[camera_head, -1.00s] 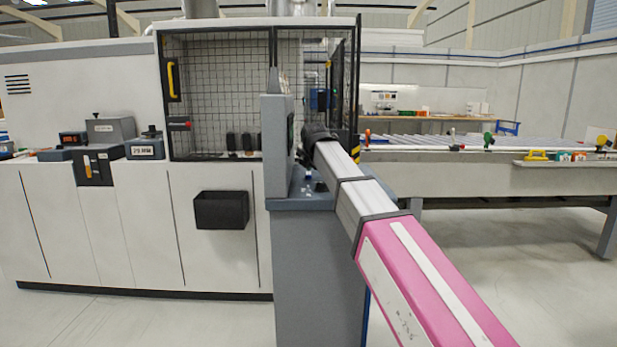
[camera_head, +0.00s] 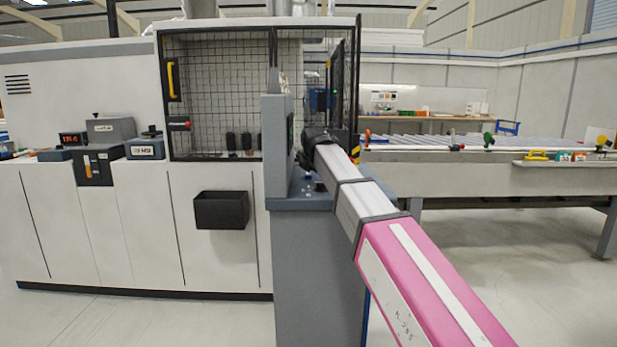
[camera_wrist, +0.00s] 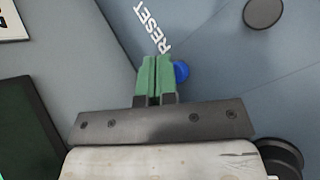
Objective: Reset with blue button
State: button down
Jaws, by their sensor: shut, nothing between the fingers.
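In the wrist view, my gripper (camera_wrist: 156,66) has its two green fingers shut together with nothing between them. The blue button (camera_wrist: 181,71) shows just to the right of the fingertips, partly hidden behind them. The white word RESET (camera_wrist: 158,28) is printed on the grey-blue panel (camera_wrist: 215,50) above the fingers. Whether the fingers touch the button cannot be told. In the head view, my arm reaches to the grey console (camera_head: 279,150), and the fingers and the button are hidden there.
In the wrist view, a dark screen (camera_wrist: 28,125) lies at left and a dark round knob (camera_wrist: 263,12) at upper right. In the head view, a mesh cage (camera_head: 215,85) stands behind the console, and a roller table (camera_head: 460,170) extends right.

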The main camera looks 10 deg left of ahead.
jog(key=shift+f, duration=0.4)
dwell(0.3)
jog(key=shift+r, duration=0.9)
jog(key=shift+r, duration=0.1)
jog(key=shift+r, duration=2.4)
jog(key=shift+s, duration=0.1)
